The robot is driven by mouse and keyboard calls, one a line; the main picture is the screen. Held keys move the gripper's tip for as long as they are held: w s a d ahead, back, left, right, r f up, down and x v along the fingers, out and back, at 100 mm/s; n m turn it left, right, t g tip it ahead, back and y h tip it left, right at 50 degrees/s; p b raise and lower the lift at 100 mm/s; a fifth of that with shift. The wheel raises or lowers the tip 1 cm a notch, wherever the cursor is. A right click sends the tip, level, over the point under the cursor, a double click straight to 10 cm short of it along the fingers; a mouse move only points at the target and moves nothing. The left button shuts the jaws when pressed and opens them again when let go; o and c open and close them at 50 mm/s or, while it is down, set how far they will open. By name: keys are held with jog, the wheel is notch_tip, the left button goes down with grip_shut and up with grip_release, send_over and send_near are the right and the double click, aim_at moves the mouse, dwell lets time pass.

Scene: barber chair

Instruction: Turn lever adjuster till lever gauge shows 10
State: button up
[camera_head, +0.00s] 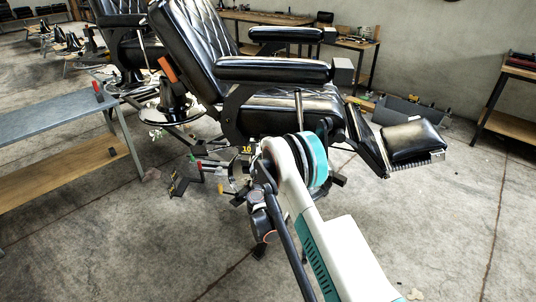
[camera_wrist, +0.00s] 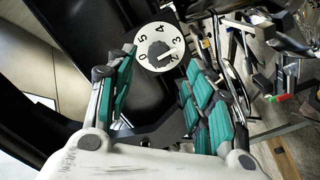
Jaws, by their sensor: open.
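In the wrist view a round white dial (camera_wrist: 148,61) carries black figures, with 0, 2, 3, 4 and 5 readable. A dark knob (camera_wrist: 159,49) sits at its middle, apparently the lever adjuster. My gripper (camera_wrist: 157,66) is open, its teal-padded fingers on either side of the dial's near edge. I cannot tell whether they touch it. In the head view a small dark gauge (camera_head: 247,149) with yellow figures, which look like 10, shows just left of my arm. The dial and most of my gripper are hidden or too small there.
The black barber chair (camera_head: 270,100) stands over my arm, its footrest (camera_head: 413,141) out to the right. A grey-topped table (camera_head: 60,118) stands at left. Several tools and clutter lie by the chair's base. The concrete floor in front is mostly clear.

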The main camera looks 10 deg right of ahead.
jog(key=v, duration=0.3)
jog(key=shift+s+a, duration=0.1)
jog(key=shift+s, duration=0.3)
jog(key=s+d+r+m+g, duration=0.1)
jog(key=d+r, duration=0.2)
jog(key=r, duration=0.4)
jog(key=s+d+r+m+g, duration=0.2)
jog(key=r, duration=0.6)
jog(key=s+d+r+m+g, duration=0.2)
jog(key=s+d+r+g, duration=0.15)
jog(key=s+r, duration=0.65)
jog(key=s+r+g+y, duration=0.2)
jog(key=s+r, duration=0.1)
jog(key=s, duration=1.6)
jog(key=s+a+f+y, duration=0.1)
jog(key=s+a+y, duration=0.1)
jog(key=s, duration=0.6)
jog(key=s+a+f+m+g+y, duration=0.1)
jog(key=s+a+f, duration=0.1)
jog(key=s, duration=0.7)
jog(key=shift+a+y, duration=0.35)
jog(key=shift+y, duration=0.05)
